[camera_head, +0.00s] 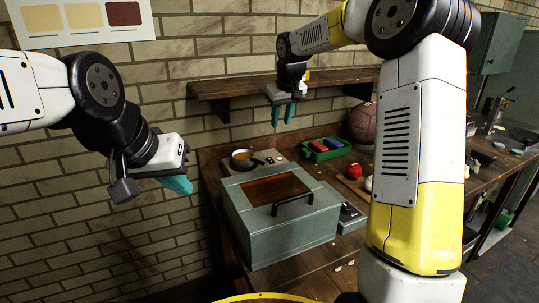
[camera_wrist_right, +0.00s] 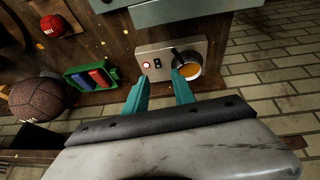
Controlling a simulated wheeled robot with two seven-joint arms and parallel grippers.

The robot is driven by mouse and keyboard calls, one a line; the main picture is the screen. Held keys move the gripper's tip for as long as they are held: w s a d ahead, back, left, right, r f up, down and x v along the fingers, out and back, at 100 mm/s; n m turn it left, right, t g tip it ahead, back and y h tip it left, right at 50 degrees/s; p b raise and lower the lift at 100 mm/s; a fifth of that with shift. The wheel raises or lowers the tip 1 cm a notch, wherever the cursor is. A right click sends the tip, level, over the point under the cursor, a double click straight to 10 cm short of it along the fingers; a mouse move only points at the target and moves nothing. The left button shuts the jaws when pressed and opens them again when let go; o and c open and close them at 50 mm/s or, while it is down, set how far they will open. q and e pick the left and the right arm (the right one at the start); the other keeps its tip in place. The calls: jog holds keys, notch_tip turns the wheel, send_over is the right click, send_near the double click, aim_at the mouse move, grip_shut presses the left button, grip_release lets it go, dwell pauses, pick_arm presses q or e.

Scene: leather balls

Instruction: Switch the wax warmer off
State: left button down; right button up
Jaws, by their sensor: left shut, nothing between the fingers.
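The wax warmer (camera_head: 234,168) is a pale flat unit on the bench against the brick wall. My right gripper (camera_head: 283,115) is open and empty above the back of the bench. Its fingertips (camera_wrist_right: 159,84) appear either side of the switch, apart from it. My left gripper (camera_head: 177,185) is shut and empty, left of the bench.
A grey-green box (camera_head: 290,238) with a black handle stands in front of the warmer. A green tray (camera_head: 325,149) with red and blue blocks and a brown leather ball (camera_head: 363,121) lie to the right. A wooden shelf (camera_head: 235,87) hangs above.

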send_near(270, 159)
jog(key=shift+g+y, duration=0.3)
jog(key=shift+y, duration=0.1)
jog(key=x, duration=0.7)
jog(key=shift+w+d, duration=0.25)
jog(key=shift+d, duration=0.05)
